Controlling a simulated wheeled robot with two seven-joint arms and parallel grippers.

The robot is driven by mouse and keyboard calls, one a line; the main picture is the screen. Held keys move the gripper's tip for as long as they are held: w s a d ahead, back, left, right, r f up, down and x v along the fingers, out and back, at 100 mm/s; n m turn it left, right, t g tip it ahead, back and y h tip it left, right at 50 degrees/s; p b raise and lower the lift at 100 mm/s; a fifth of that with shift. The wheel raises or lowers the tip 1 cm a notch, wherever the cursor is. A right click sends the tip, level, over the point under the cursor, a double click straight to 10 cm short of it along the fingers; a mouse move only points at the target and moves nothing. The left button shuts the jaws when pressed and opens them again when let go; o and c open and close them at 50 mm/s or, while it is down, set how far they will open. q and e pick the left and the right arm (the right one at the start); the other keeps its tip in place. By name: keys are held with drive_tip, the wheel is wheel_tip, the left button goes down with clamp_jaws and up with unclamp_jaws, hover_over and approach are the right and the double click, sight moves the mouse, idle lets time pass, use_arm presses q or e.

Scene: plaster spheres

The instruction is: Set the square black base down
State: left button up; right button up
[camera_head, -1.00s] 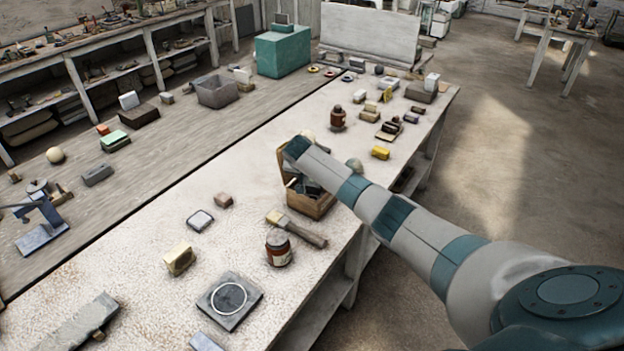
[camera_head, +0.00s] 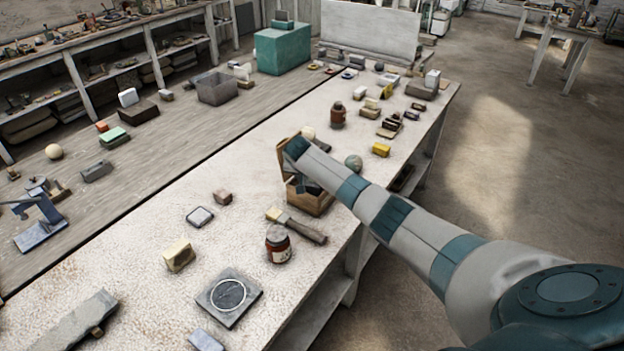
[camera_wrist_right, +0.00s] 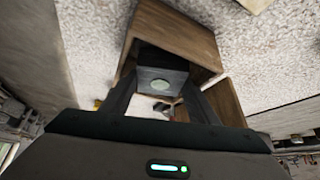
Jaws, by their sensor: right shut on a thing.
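My right arm reaches over the table to an open wooden box (camera_head: 318,206), which also shows in the wrist view (camera_wrist_right: 178,40). In the wrist view, my right gripper (camera_wrist_right: 162,92) is shut on a dark square block, the black base (camera_wrist_right: 160,64), with a pale round mark on its near face. The base is at the box's opening, between its wooden walls. I cannot tell whether it touches the box floor. In the head view, my arm and the box hide most of the gripper and the base. My left gripper is in neither view.
A dark square slab with a ring (camera_head: 229,297) lies at the front. Bare table lies left of the box.

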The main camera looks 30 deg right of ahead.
drive_tip(key=shift+f+b, duration=0.65)
drive_tip(key=shift+f, duration=0.35)
drive_tip(key=o, duration=1.5)
drive_tip(key=shift+o, duration=0.2)
drive_tip(key=shift+f, duration=0.1)
drive_tip(key=shift+w+d+r+p, duration=0.1)
drive_tip(key=shift+d+r+p, duration=0.05)
drive_tip(key=shift+r+p, duration=0.65)
drive_tip(key=shift+d+r+p, duration=0.1)
drive_tip(key=shift+r+p, duration=0.65)
drive_tip(key=shift+r, duration=0.1)
drive_tip(key=shift+r+p, duration=0.35)
drive_tip(key=shift+s+r, duration=0.2)
